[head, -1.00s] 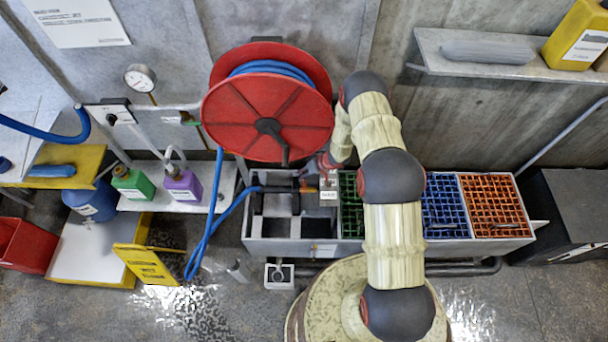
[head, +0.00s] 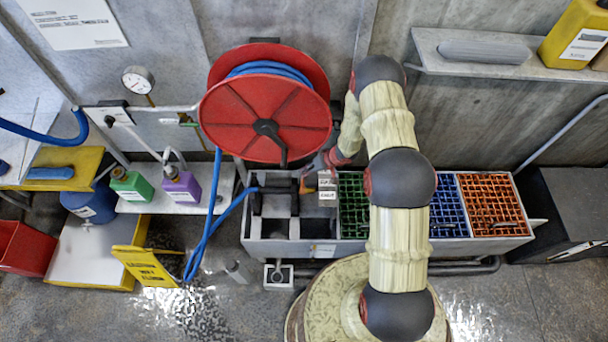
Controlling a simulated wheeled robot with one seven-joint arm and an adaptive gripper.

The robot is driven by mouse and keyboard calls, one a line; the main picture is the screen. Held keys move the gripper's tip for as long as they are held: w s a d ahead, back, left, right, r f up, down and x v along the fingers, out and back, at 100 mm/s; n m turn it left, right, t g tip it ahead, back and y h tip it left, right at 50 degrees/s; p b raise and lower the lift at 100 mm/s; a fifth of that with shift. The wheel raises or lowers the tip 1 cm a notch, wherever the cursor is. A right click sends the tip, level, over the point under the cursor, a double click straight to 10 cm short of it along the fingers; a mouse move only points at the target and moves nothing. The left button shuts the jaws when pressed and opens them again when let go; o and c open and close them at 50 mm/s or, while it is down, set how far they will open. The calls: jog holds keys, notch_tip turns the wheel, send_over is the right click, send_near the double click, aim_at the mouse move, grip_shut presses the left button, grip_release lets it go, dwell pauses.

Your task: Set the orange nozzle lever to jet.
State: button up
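The blue hose (head: 236,207) runs from the red reel to a dark nozzle (head: 272,190) lying across the left bays of the grey trough. A small orange lever (head: 307,187) shows at the nozzle's right end, partly hidden; its setting cannot be read. A small pale label plate (head: 327,188) stands just right of it, its text too small to read. My gripper (head: 309,177) is at the lever, beside or touching it; I cannot tell which. Its fingers are small, dark and partly hidden behind the reel crank and my wrist, so their opening is unclear.
The red hose reel (head: 265,105) with its crank hangs close to the left of my wrist. Green, blue (head: 446,207) and orange grates (head: 492,204) fill the trough's right bays. Green and purple bottles (head: 181,186) stand on the left shelf. A yellow floor sign (head: 145,266) stands at front left.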

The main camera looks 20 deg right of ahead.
jog(key=v, duration=0.6)
dwell(0.5)
